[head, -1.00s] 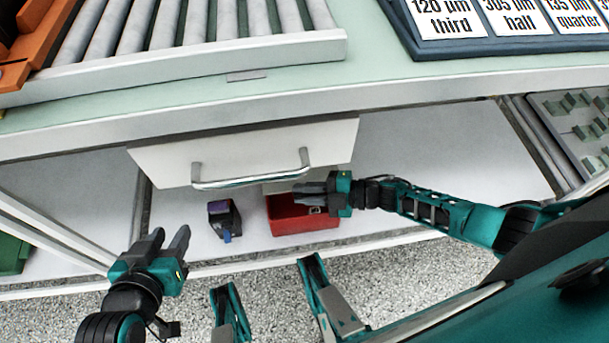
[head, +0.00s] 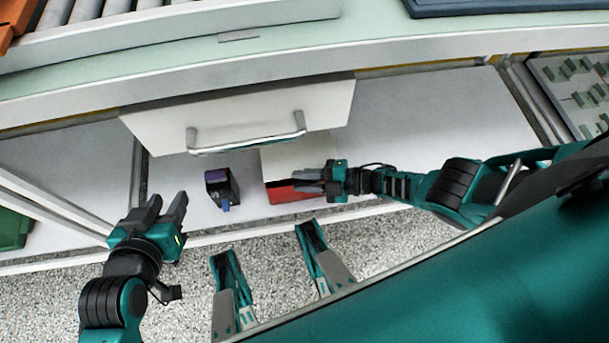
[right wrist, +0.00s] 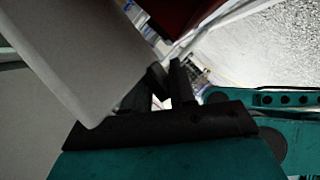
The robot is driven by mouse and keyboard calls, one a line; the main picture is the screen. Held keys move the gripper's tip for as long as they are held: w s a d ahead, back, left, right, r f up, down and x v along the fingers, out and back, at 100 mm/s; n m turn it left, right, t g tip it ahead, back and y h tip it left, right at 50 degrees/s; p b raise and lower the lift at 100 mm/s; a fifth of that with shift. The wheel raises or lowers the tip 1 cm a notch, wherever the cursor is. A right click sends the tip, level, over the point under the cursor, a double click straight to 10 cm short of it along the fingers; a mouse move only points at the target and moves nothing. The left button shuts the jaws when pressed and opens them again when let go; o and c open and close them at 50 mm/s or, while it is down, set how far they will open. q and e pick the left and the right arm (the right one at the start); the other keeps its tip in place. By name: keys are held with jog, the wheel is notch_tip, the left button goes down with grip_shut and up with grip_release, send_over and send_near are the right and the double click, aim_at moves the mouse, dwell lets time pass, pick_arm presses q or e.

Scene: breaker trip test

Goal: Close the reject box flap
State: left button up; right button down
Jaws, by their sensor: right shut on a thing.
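The reject box (head: 290,194) is a red box on the white shelf below the worktop. Its pale grey flap (head: 290,158) shows behind and above it, partly open, with red still visible in front. My right gripper (head: 308,181) is at the flap's front right edge, over the box, shut on the flap. In the right wrist view the flap (right wrist: 70,50) is a large pale panel beside the fingers (right wrist: 168,85), and dark red (right wrist: 185,15) shows at the top. The exact grip is partly hidden.
A white drawer front (head: 235,112) with a metal handle (head: 245,143) overhangs the shelf just behind the box. A black device with a purple top (head: 220,187) stands left of the box. The shelf right of the box has free room.

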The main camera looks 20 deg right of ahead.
pick_arm(q)
jog(key=shift+s+f, duration=0.15)
jog(key=shift+s, duration=0.05)
pick_arm(e)
jog(key=shift+s+a+f, duration=0.1)
jog(key=shift+s+f, duration=0.35)
jog(key=shift+s, duration=0.05)
jog(key=c, duration=1.2)
grip_release()
jog(key=shift+r, duration=0.1)
jog(key=shift+o, duration=0.2)
jog(key=shift+w, duration=0.2)
pick_arm(q)
jog(key=shift+w, duration=0.1)
pick_arm(e)
jog(key=shift+r, duration=0.1)
jog(key=shift+s+d+r, duration=0.15)
jog(key=shift+d, duration=0.25)
jog(key=p+v, duration=0.1)
jog(key=v, duration=0.4)
jog(key=shift+p, duration=0.35)
pick_arm(q)
jog(key=shift+a+r+p, duration=0.35)
jog(key=shift+a+r, duration=0.05)
jog(key=shift+r, duration=0.15)
pick_arm(e)
jog(key=v, duration=0.7)
jog(key=shift+s, duration=0.1)
